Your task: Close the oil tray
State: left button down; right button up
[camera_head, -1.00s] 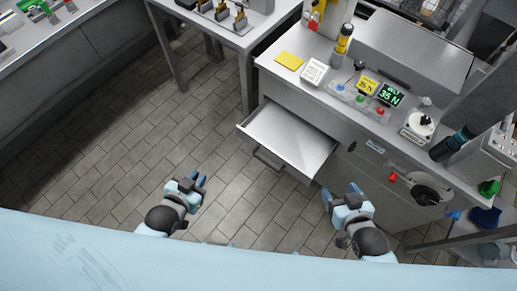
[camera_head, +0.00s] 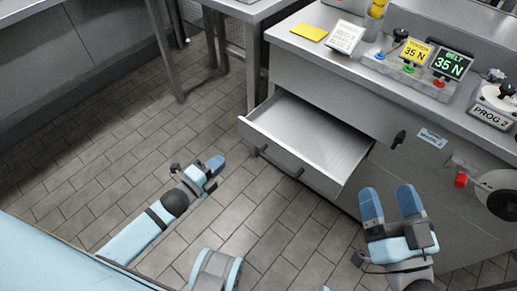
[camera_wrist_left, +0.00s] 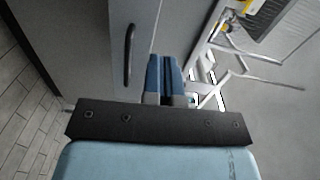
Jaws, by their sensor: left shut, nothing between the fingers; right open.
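The oil tray (camera_head: 308,130) is a grey metal drawer pulled out of the front of the machine cabinet. A dark bar handle (camera_head: 277,163) is on its front panel. My left gripper (camera_head: 215,166) is shut and empty, to the left of the drawer front and apart from it. In the left wrist view its blue fingers (camera_wrist_left: 165,75) are together, with a dark handle (camera_wrist_left: 129,55) on a grey panel to their left. My right gripper (camera_head: 392,203) is open and empty, in front of the cabinet to the right of the drawer.
The machine cabinet (camera_head: 400,173) carries a control panel with a lit display (camera_head: 449,64), a white sign (camera_head: 344,37) and a yellow pad (camera_head: 309,33) on top. A red knob (camera_head: 461,180) juts from its front. Tiled floor (camera_head: 130,150) is clear on the left.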

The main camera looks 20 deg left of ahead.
aim_at(256, 130)
pick_arm(q)
jog(key=shift+m, duration=0.3)
jog(key=b+x, duration=0.4)
jog(key=x, duration=1)
jog(key=shift+w+d+f+b, duration=0.15)
jog(key=shift+b, duration=0.2)
pick_arm(e)
notch_tip(256, 130, down, 7)
jog(key=g, duration=0.2)
jog(key=shift+a+n+g, duration=0.25)
jog(key=shift+n+g, duration=0.05)
jog(key=shift+r, duration=0.1)
pick_arm(q)
jog(key=x, duration=0.8)
jog(key=shift+w+d, duration=0.15)
jog(key=shift+w, duration=0.1)
jog(key=b+x, duration=0.1)
jog(key=x, duration=0.6)
jog(key=shift+w+d, duration=0.2)
jog(key=shift+w, duration=0.15)
pick_arm(e)
notch_tip(256, 130, down, 2)
jog(key=shift+g, duration=0.4)
jog(key=shift+r, duration=0.2)
